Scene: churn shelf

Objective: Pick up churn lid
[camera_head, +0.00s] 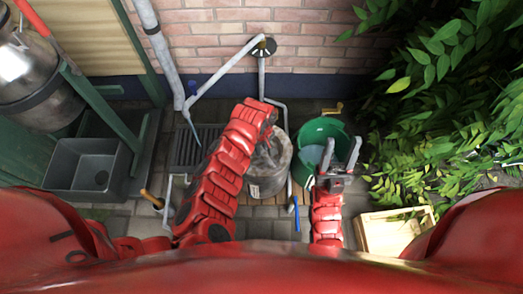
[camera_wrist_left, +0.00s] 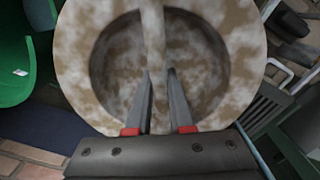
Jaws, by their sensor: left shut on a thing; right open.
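The churn lid (camera_wrist_left: 88,60) fills the middle of the left wrist view. It is round, mottled beige and grey, with a raised rim, a recessed centre and a bar handle across it. My left gripper (camera_wrist_left: 159,75) is shut on this handle, one finger on each side. I cannot tell whether the lid still touches a churn. My right gripper (camera_head: 338,158) is open and empty, over the right part of a green bucket (camera_head: 309,130).
Pipes (camera_head: 222,68) run along the brick wall behind. A grey sink (camera_head: 57,178) and a metal churn (camera_head: 28,70) are at the left. A wooden crate (camera_head: 372,232) lies at the lower right, beside dense leaves (camera_head: 440,110). A floor grate (camera_head: 190,142) lies left of my left arm.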

